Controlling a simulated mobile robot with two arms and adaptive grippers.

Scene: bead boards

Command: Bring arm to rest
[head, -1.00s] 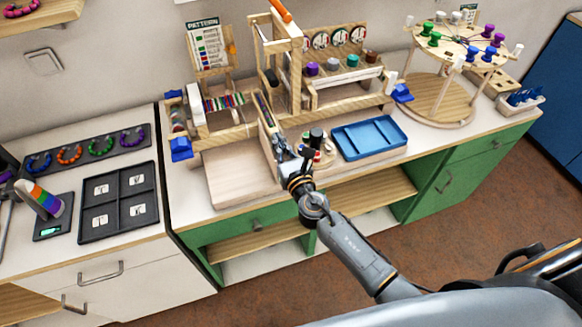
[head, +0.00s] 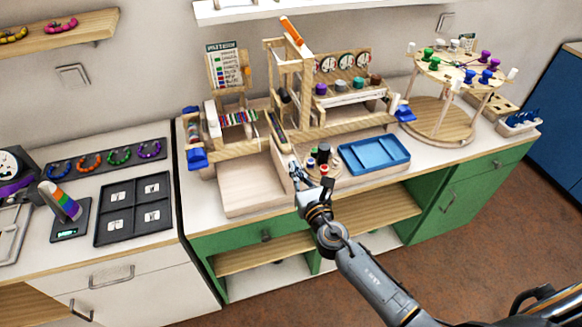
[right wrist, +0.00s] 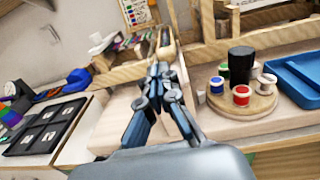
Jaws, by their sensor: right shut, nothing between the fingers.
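My right gripper (head: 297,172) reaches in from the lower right in the head view, over the front of the counter between a pale wooden tray (head: 247,200) and a small round wooden stand (head: 330,165). In the right wrist view its fingers (right wrist: 158,72) are together and hold nothing. It appears above the counter, with the loom-like wooden bead frame (head: 240,135) behind it. My right arm stretches back to the lower right. My left gripper does not show.
The round stand bears a dark cylinder (right wrist: 241,65) and several coloured spools. A blue tray (head: 372,155) lies to its right. A tiered wooden carousel (head: 440,120) with pegs stands farther right. A black four-part tray (head: 133,208) lies on the left counter.

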